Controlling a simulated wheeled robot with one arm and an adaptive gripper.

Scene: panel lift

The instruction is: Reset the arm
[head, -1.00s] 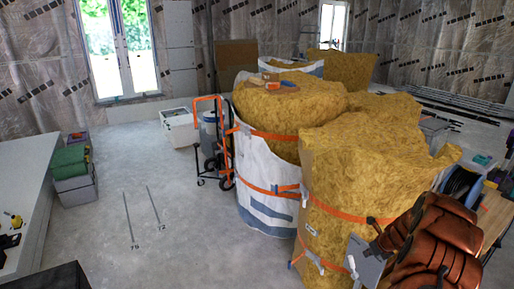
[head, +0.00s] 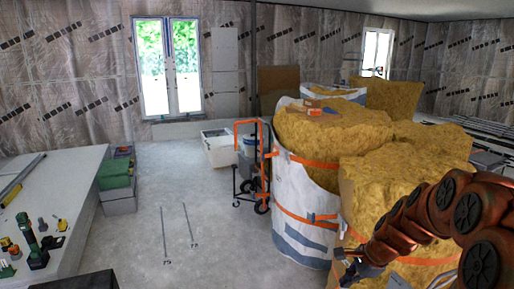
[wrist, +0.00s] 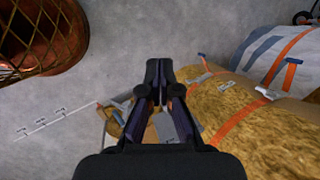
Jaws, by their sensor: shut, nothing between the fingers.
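My arm, in copper-brown links, reaches in from the right edge of the head view, arching down to the left in front of the insulation bales. My gripper (head: 350,268) is at its end, low in the picture, in front of the wrapped bales. In the wrist view my gripper (wrist: 160,75) is dark, its fingers shut with nothing held. Below it there show grey floor and a yellow insulation bale (wrist: 255,125) with orange straps, to the right.
Large strapped insulation bales (head: 400,195) crowd the right. An orange hand truck (head: 252,170) and a white box (head: 220,148) stand behind. A pale table (head: 65,190) with tools is at the left, green and grey crates (head: 117,178) beside it. The floor between is clear.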

